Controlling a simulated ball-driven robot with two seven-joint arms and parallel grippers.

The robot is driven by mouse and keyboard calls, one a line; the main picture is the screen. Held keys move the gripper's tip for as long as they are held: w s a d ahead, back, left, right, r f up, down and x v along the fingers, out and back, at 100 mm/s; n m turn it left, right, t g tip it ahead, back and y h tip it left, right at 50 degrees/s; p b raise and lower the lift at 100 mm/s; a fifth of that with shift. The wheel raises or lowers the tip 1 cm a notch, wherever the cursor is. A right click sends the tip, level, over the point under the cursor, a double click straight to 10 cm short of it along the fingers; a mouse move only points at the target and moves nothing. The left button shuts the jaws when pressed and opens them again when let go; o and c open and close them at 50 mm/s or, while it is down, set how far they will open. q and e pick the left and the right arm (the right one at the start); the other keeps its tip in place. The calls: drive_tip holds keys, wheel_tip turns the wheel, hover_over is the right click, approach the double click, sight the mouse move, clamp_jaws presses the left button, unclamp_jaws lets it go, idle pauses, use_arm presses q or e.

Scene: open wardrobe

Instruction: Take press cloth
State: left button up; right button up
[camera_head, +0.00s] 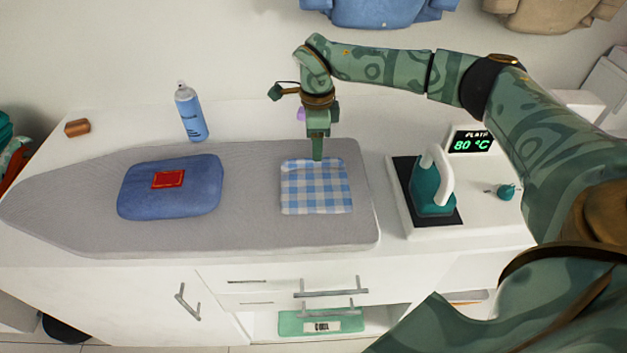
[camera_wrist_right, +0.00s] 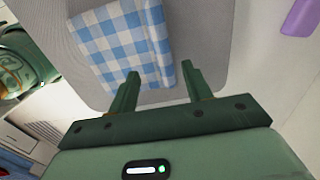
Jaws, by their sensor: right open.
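The press cloth (camera_head: 316,190) is a blue and white checked cloth lying flat on the right part of the grey ironing board (camera_head: 250,226). Its far edge looks folded over. My right gripper (camera_head: 318,157) points down at the cloth's far edge. In the right wrist view my right gripper (camera_wrist_right: 160,85) is open, with its two fingers apart near the folded edge of the press cloth (camera_wrist_right: 122,45). I cannot tell whether the fingers touch the cloth. My left gripper is not in view.
A folded blue garment (camera_head: 200,201) with a red patch (camera_head: 168,179) lies left on the board. A blue spray bottle (camera_head: 191,115) stands behind. A teal iron (camera_head: 430,190) stands on its base at right, beside a display (camera_head: 471,142) reading 80 °C. A purple item (camera_wrist_right: 301,17) is near the gripper.

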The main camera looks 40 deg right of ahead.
sight(315, 183)
drive_tip(key=f, duration=0.1)
drive_tip(key=f+b, duration=0.1)
drive_tip(key=f, duration=0.1)
drive_tip(key=f+b, duration=0.1)
drive_tip(key=f, duration=0.1)
drive_tip(key=shift+w+d+f, duration=0.1)
drive_tip(key=shift+w+f, duration=0.1)
drive_tip(key=shift+w, duration=0.15)
drive_tip(key=shift+r, duration=0.15)
drive_tip(key=shift+c, duration=0.6)
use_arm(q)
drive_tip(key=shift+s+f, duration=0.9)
use_arm(e)
clamp_jaws()
